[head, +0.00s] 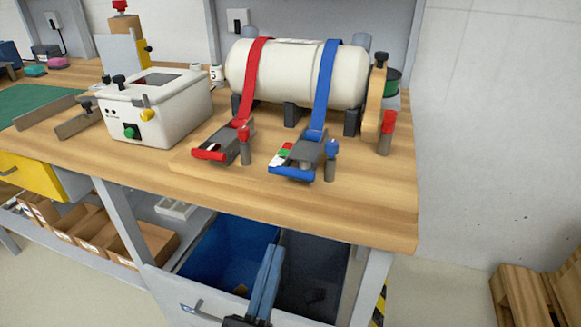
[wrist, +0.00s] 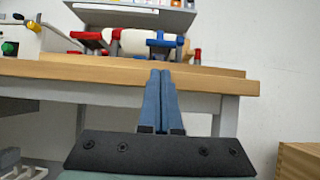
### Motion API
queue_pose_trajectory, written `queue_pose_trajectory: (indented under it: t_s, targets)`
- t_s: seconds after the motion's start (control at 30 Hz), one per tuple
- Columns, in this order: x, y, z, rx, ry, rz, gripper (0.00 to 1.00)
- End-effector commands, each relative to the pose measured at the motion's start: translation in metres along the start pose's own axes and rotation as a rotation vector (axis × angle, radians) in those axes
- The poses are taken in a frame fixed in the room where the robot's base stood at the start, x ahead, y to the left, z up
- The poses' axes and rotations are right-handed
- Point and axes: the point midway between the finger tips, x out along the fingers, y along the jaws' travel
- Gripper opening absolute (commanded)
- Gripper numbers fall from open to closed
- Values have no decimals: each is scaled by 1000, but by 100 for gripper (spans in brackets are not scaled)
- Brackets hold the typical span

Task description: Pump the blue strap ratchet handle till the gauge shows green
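The blue strap (head: 324,85) runs over a white cylinder (head: 292,72) down to a grey ratchet on the worktop. The blue ratchet handle (head: 290,173) lies low at the ratchet's front. A small gauge (head: 284,154) with green, white and red patches sits beside it; no pointer can be made out. In the wrist view the blue handle (wrist: 164,43) shows just beyond my fingertips. My gripper (head: 272,250) is below and in front of the worktop edge, apart from the handle. Its blue fingers (wrist: 161,73) are together with nothing between them.
A red strap (head: 252,75) with its red handle (head: 209,153) is to the left. Short posts with blue (head: 331,150) and red tops stand near the ratchets. A white box (head: 155,105) stands further left. Blue (head: 215,250) and dark bins sit under the worktop (head: 360,205).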

Motion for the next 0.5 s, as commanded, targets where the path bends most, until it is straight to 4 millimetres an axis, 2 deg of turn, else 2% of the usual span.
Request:
queue_pose_trajectory:
  t_s: [0.17,0.5]
  targets:
    - [14,-1,0,11,-1,-4,0]
    - [75,-1,1,8,-2,-4,0]
